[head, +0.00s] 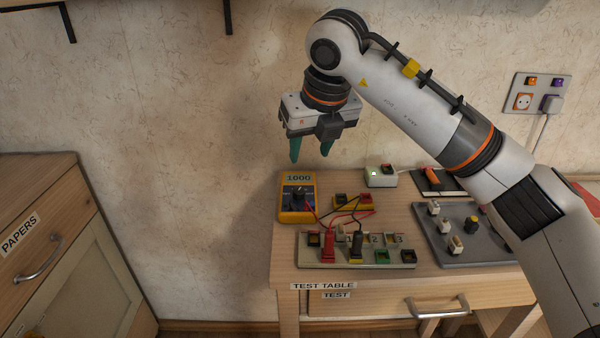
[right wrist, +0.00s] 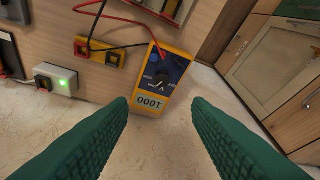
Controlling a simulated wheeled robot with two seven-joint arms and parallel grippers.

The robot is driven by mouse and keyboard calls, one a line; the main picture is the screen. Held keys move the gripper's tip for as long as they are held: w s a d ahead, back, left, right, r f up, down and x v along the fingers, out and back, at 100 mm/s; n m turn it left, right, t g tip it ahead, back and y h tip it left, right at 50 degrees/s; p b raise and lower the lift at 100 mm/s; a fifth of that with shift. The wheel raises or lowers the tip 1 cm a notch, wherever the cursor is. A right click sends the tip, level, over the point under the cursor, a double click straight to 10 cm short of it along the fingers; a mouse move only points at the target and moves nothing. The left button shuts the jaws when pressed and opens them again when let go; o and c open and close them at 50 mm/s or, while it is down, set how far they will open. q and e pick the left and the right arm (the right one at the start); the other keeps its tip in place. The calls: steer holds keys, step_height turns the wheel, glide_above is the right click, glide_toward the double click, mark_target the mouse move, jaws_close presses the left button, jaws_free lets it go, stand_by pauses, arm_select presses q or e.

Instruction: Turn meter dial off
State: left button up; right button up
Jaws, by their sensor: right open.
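The yellow meter (head: 298,207) lies at the back left of the test table, its display reading 1000. Its dark dial (head: 298,194) sits on a blue face below the display. My right gripper (head: 311,158) is open and empty, in the air above and behind the meter, apart from it. In the right wrist view the meter (right wrist: 170,66) and its dial (right wrist: 161,80) show upside down between and beyond the green fingers (right wrist: 161,110). The dial's exact setting is too small to read. My left gripper is not in view.
Red and black leads run from the meter to plugs on a socket board (head: 345,255). A white box with a green light (head: 381,177) and a grey switch panel (head: 455,240) stand to the right. A wooden cabinet (head: 60,250) stands at the left.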

mark_target(299, 191)
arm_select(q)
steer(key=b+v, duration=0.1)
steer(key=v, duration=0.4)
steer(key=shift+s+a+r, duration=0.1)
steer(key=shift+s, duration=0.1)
arm_select(e)
steer(key=x, duration=1.1)
steer(key=shift+s+a+f, duration=0.1)
steer(key=shift+s+f, duration=0.1)
steer(key=shift+f, duration=0.1)
jaws_close()
